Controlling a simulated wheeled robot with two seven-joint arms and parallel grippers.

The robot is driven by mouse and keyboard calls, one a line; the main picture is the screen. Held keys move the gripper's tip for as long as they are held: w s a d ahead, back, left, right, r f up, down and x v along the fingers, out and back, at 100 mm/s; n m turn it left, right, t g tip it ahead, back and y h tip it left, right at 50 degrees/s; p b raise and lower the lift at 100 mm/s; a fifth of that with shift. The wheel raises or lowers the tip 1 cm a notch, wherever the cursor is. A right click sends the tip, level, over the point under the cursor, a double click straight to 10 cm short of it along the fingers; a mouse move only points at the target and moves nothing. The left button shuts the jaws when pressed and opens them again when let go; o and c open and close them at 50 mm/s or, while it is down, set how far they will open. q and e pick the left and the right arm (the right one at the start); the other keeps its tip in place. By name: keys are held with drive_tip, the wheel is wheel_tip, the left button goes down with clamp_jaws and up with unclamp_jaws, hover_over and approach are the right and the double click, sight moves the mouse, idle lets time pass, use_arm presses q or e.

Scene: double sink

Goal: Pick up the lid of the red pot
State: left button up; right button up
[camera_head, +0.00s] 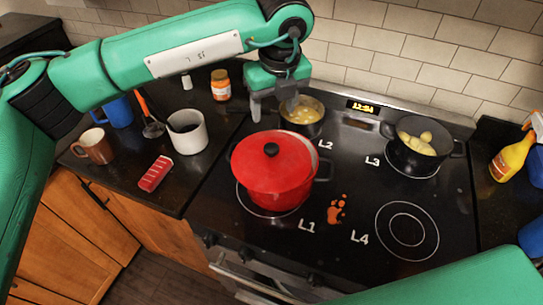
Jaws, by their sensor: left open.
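The red pot (272,190) stands on the front left burner, marked L1, of the black stove. Its red lid (250,155) is on top, with a round black knob (271,149) in the middle. My left gripper (274,112) is open, pointing down above the stove, behind the lid in the picture and apart from the knob. No object shows between its fingers. A green arm link of mine fills the lower right, but my right gripper does not show.
A small pot (302,117) with yellow food stands close to my left gripper. A black pot (420,147) with potatoes is at L3. An orange spill (337,209) lies beside the red pot. Burner L4 (407,231) is empty.

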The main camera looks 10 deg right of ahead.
use_arm(q)
drive_tip(key=p, duration=0.2)
hover_over(271, 147)
wheel_tip(271, 147, down, 6)
drive_tip(key=shift+s+d+f, duration=0.1)
drive_tip(key=shift+f, duration=0.1)
drive_tip(key=shift+f+p, duration=0.45)
wheel_tip(271, 147, down, 4)
drive_tip(key=shift+r+p, duration=0.1)
drive_tip(key=shift+p, duration=1.1)
drive_tip(key=shift+f, duration=0.4)
clamp_jaws()
